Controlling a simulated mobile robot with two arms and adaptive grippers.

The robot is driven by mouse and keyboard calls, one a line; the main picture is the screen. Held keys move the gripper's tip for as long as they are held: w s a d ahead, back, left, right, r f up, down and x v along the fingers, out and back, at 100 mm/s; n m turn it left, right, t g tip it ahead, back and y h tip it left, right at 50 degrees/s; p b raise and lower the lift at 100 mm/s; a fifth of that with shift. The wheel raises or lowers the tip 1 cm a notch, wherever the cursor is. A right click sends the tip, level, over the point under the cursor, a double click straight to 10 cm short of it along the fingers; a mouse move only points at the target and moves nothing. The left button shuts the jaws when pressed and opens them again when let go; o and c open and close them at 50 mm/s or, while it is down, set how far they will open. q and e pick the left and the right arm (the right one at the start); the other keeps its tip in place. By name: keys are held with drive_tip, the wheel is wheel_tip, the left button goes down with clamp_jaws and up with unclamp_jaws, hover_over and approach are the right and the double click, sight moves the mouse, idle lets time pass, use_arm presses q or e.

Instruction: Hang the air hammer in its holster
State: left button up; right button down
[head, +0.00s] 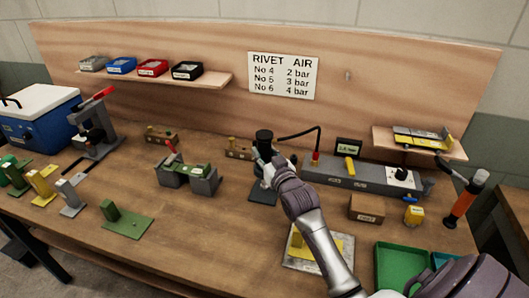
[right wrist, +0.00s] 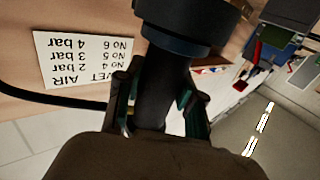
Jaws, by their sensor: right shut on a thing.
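The dark air hammer (head: 264,137) stands roughly upright near the middle of the bench in the head view, with a black hose at its upper part. My right gripper (head: 264,160) is shut around it. In the right wrist view the fingers of this gripper (right wrist: 155,95) sit on both sides of its dark shaft (right wrist: 158,92), next to a wide black part with a blue band (right wrist: 175,35). A dark flat base (head: 263,197) lies just below the gripper; I cannot tell whether it belongs to the holster or whether the tool touches it. My left gripper is out of view.
The hose runs right to a red fitting on a long grey unit (head: 345,176). A green and grey fixture (head: 188,178) stands left. A cardboard-coloured box (head: 366,208), an orange-handled tool (head: 464,203) and a green tray (head: 402,268) are right. Bare bench lies front left of the gripper.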

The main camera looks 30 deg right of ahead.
drive_tip(key=shift+r, duration=0.25)
drive_tip(key=c, duration=0.7)
unclamp_jaws()
drive_tip(key=shift+o, duration=0.3)
drive_tip(key=shift+f, duration=0.35)
drive_tip(key=shift+s, duration=0.1)
drive_tip(key=s+a, duration=0.2)
drive_tip(key=s, duration=0.9)
drive_tip(key=shift+s+a+r, duration=0.15)
drive_tip(key=shift+s+r, duration=0.2)
